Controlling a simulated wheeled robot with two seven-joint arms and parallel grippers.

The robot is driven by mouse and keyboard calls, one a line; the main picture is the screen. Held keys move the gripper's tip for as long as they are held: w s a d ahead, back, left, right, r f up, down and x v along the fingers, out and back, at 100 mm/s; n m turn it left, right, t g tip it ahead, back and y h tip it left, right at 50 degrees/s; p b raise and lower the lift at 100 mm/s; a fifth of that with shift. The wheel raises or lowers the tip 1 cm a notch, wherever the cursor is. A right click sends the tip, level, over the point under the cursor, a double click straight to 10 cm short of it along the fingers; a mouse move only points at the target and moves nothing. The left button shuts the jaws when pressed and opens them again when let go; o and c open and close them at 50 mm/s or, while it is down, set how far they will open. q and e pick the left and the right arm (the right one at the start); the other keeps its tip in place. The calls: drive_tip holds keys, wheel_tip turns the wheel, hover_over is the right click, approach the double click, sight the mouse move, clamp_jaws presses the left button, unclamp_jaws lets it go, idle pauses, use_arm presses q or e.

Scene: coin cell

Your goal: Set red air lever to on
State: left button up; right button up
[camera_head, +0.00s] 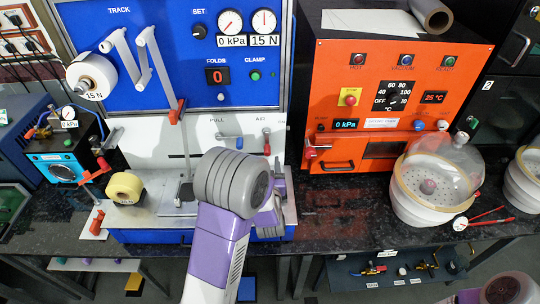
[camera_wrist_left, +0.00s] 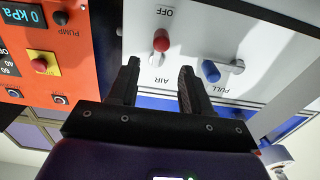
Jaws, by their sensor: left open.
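The red air lever (camera_head: 267,148) is on the white panel below the blue front, by the AIR label. Its red knob hangs down in the head view. In the left wrist view, which is upside down, the red lever (camera_wrist_left: 161,42) lies between the AIR and OFF labels, on the OFF side. My left gripper (camera_wrist_left: 159,68) is open and empty, its fingers on either side of the line to the lever; contact cannot be told. My right gripper is not in view.
A blue PULL lever (camera_head: 212,147) sits left of the air lever; it also shows in the left wrist view (camera_wrist_left: 211,71). An orange vacuum oven (camera_head: 340,60) stands to the right.

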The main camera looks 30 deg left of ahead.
sight(268, 154)
use_arm(q)
drive_tip(key=shift+w+f+b, duration=0.15)
drive_tip(key=shift+f+b, duration=0.2)
drive_tip(key=shift+f, duration=0.4)
drive_tip(key=x, duration=0.7)
drive_tip(key=shift+w+a, duration=0.15)
drive_tip(key=shift+w, duration=0.05)
clamp_jaws()
